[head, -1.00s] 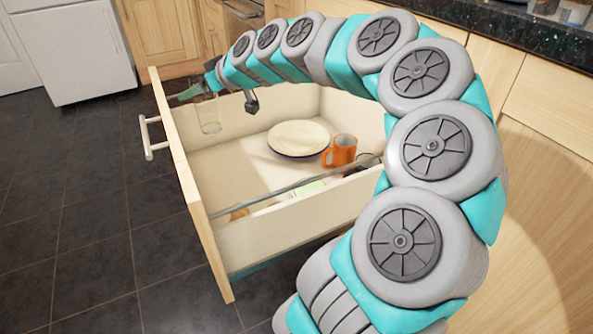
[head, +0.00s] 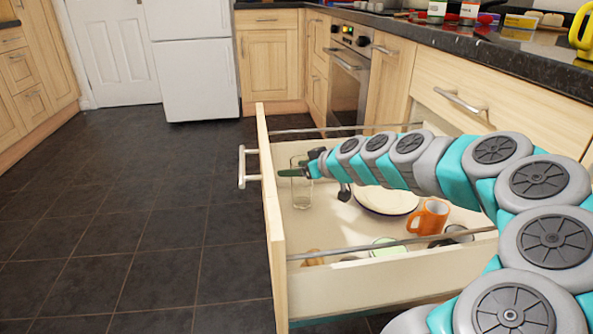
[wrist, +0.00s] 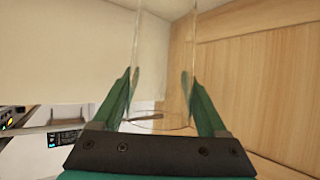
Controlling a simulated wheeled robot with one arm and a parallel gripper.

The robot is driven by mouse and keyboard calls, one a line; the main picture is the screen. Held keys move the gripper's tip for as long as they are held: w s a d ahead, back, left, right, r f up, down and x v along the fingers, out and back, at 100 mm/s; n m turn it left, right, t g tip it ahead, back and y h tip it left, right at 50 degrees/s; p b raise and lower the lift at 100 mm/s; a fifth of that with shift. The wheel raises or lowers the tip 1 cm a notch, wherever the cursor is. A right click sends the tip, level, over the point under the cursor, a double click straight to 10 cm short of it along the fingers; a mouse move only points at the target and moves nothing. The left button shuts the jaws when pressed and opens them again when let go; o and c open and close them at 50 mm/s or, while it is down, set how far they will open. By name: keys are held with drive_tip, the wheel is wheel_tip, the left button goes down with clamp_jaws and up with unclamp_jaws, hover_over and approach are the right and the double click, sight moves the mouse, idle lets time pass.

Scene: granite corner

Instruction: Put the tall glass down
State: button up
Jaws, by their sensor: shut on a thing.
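The tall clear glass (head: 301,190) is upright inside the open drawer (head: 390,272), near its front panel. My gripper (head: 296,172) is shut on the glass at its upper part. In the wrist view the glass (wrist: 162,60) stands between the two green fingers of my gripper (wrist: 160,88), one on each side. I cannot tell whether the base of the glass touches the drawer floor.
A cream plate (head: 388,201) and an orange mug (head: 428,217) are in the drawer to the right of the glass. A pale green item (head: 388,247) lies by the near wall. The counter (head: 500,45) stands above, with jars on it. Dark floor (head: 140,230) is clear to the left.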

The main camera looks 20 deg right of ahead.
drive_tip(key=shift+f, duration=0.35)
drive_tip(key=o, duration=1.5)
drive_tip(key=shift+r, duration=0.15)
drive_tip(key=shift+r, duration=0.2)
drive_tip(key=v, duration=1.1)
drive_tip(key=shift+s+d, duration=0.1)
drive_tip(key=shift+s, duration=0.35)
drive_tip(key=shift+r, duration=0.1)
